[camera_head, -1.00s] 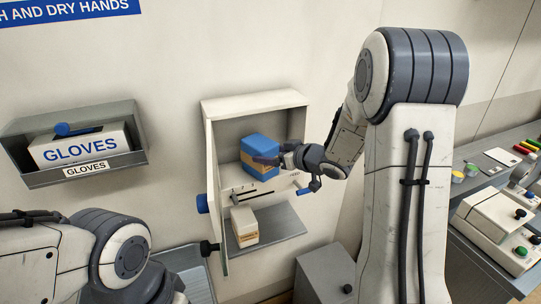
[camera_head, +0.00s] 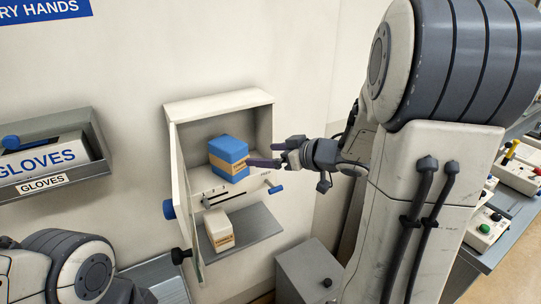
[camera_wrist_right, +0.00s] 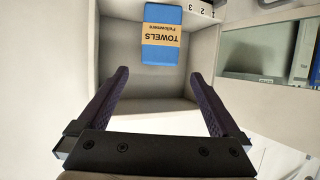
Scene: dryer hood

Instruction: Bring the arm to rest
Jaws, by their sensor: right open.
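My right gripper (camera_head: 268,157) is open and empty in the head view, at the right front of the open wall cabinet (camera_head: 222,105). Its two dark fingers stand apart in the right wrist view (camera_wrist_right: 150,90), with nothing between them. A blue towel pack (camera_head: 229,158) with a tan band stands on the cabinet's upper shelf; it also shows in the right wrist view (camera_wrist_right: 161,35), beyond the fingertips and apart from them. My left arm shows only in part at the lower left of the head view; its gripper is out of view.
The cabinet door (camera_head: 184,200) stands open on the left. A small white box (camera_head: 218,229) sits on the lower shelf. A glove holder (camera_head: 50,160) hangs on the wall at left. A grey bin (camera_head: 308,273) stands below right, and a bench (camera_head: 497,235) lies at far right.

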